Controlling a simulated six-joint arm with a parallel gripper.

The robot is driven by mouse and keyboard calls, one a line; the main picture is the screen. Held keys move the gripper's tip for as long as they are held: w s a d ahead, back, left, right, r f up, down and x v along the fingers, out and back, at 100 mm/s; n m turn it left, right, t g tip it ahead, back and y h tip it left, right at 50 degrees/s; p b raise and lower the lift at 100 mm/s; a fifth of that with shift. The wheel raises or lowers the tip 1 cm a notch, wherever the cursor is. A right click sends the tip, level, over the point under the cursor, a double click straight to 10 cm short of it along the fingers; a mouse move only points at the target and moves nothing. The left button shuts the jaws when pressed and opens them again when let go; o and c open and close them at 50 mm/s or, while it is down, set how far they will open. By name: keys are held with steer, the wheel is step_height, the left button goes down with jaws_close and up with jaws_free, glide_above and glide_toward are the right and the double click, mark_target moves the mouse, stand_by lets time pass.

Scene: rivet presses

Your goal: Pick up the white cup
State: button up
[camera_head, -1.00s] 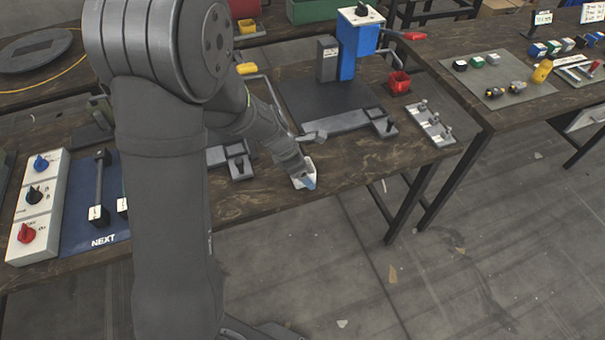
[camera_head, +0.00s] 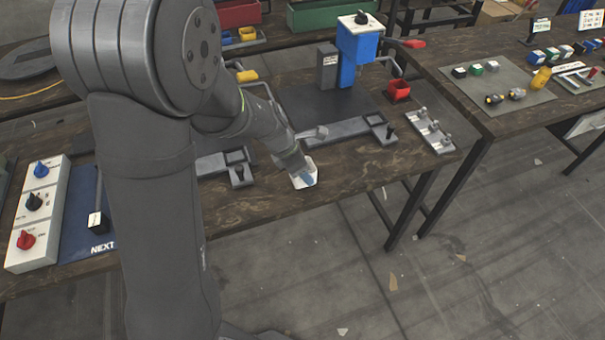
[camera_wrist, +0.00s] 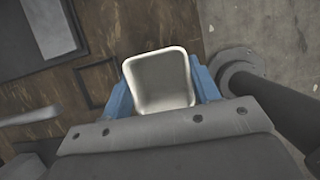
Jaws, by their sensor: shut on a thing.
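The white cup (camera_wrist: 160,80) is a small square-mouthed cup with rounded corners, seen from above in the wrist view. It is empty inside as far as I can see. My gripper (camera_wrist: 163,92) has its blue fingers on the cup's left and right sides and is shut on it. In the head view my gripper (camera_head: 302,179) is near the front edge of the wooden bench, with the white of the cup (camera_head: 313,169) showing around the blue fingers. I cannot tell whether the cup touches the bench.
A switch panel (camera_head: 38,213) is at the left. A grey fixture (camera_head: 431,130) with small clamps sits at the right.

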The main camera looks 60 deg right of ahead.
steer(key=s+a+r, duration=0.4)
steer(key=s+r, duration=0.4)
steer(key=s, duration=0.3)
steer(key=w+a+f+m, duration=0.2)
steer(key=w+m, duration=0.1)
steer(key=w, duration=1.9)
steer(key=w+a+f+m+g+y, duration=0.1)
steer(key=w+a, duration=0.4)
steer(key=w, duration=0.4)
steer(key=w+a+m+y, duration=0.1)
steer(key=w+a, duration=0.4)
steer(key=w, duration=0.4)
steer(key=w+a+m, duration=0.1)
steer(key=w+a, duration=0.4)
steer(key=a, duration=0.6)
steer(key=w+a+f+m, duration=0.1)
steer(key=w+a, duration=0.5)
steer(key=a, duration=0.6)
steer(key=w+a+m+y, duration=0.1)
steer(key=w+a, duration=0.4)
steer(key=a, duration=0.7)
steer(key=shift+w+f+m, duration=0.2)
steer(key=shift+w+m, duration=0.1)
steer(key=shift+m, duration=0.2)
